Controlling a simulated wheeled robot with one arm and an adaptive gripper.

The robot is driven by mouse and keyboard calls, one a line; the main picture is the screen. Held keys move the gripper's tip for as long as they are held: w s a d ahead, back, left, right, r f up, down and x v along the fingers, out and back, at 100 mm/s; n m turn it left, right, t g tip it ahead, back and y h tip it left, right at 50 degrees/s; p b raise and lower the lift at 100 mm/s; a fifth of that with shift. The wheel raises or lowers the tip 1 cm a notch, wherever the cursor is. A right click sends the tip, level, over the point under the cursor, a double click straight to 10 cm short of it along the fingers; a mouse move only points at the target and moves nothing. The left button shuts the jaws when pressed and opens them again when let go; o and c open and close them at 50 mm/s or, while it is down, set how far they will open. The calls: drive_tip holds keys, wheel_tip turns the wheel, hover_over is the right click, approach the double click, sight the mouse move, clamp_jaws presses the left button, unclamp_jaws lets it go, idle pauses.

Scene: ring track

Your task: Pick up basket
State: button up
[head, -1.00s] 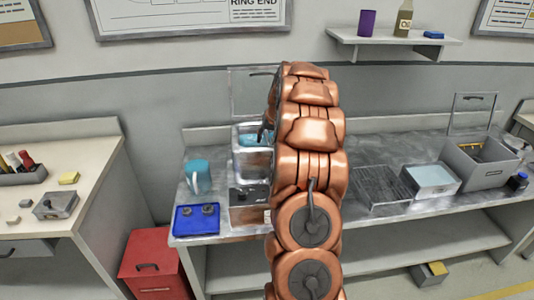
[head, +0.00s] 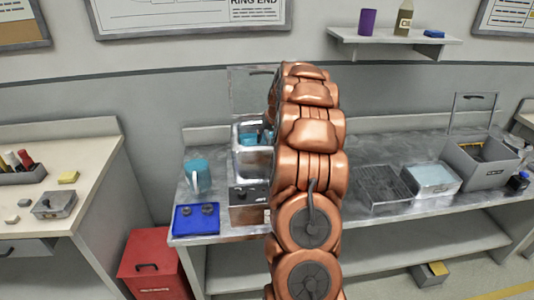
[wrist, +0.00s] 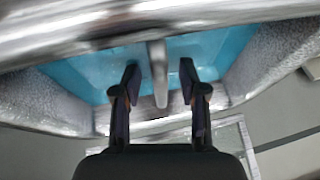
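A metal tank unit (head: 250,165) with blue liquid (head: 247,139) stands on the bench left of my arm, its clear lid raised behind it. In the wrist view, my gripper (wrist: 159,82) is open over the blue liquid (wrist: 90,75). A grey upright bar (wrist: 159,75) shows between its two dark fingers, with a gap on each side. It may be a basket handle; the basket's body cannot be made out there. In the head view my arm hides most of the gripper. A dark wire-mesh basket or rack (head: 383,187) sits on the bench right of my arm.
A teal mug (head: 197,176) and a blue tray (head: 197,219) with small round parts stand left of the tank. A container of light-blue liquid (head: 432,180) and a grey open-lidded box (head: 482,161) stand to the right. A red bin (head: 153,268) is below.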

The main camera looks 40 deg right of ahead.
clamp_jaws()
idle(0.6)
